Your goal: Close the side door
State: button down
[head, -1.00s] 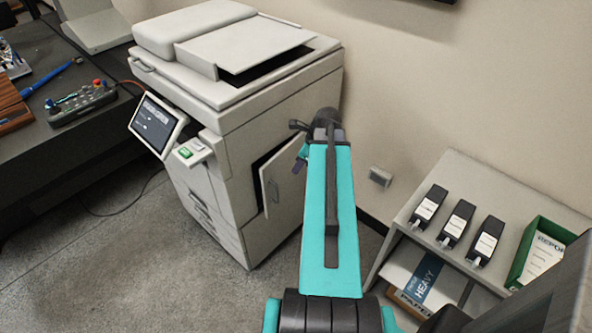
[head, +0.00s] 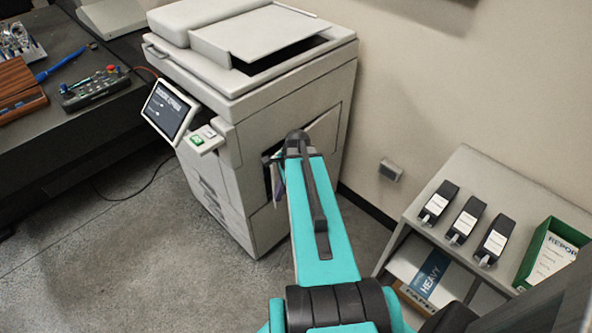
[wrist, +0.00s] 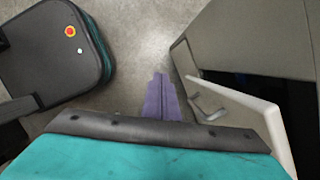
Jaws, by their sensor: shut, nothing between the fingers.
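The side door (head: 324,129) of the pale grey copier (head: 281,113) stands partly open, with a dark gap at its edge. My teal arm hides much of it in the head view. In the wrist view the door (wrist: 243,102) slants at the right, its handle (wrist: 208,106) facing my gripper and the dark opening behind it. My gripper (wrist: 160,92) shows there as shut purple fingers, empty, left of the handle, on the door's outer side. No contact is visible. In the head view only a bit of the gripper (head: 277,205) shows beside the arm.
A grey shelf unit (head: 405,214) with black cartridges and a green box (head: 541,254) stands at the right. A dark workbench (head: 60,145) is at the left. The control panel (head: 168,109) juts from the copier's front. Grey floor (head: 120,240) is clear in front.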

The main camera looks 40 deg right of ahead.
jog(key=s+a+f+n+g, duration=0.25)
jog(key=a+f+n, duration=0.5)
jog(key=a, duration=0.45)
jog(key=s+a+f+n+g+h, duration=0.1)
jog(key=s+a+f+n+g, duration=0.1)
jog(key=s+a+f+n, duration=0.4)
jog(key=s+a+f+n+g+h, duration=0.1)
jog(key=s+a+f+n+g, duration=0.2)
jog(key=s+a+f+n, duration=0.4)
jog(key=s+a+n, duration=0.3)
jog(key=s+n, duration=0.1)
jog(key=s, duration=0.1)
jog(key=shift+f+h, duration=0.15)
jog(key=shift+h, duration=0.25)
jog(key=shift+s, duration=0.1)
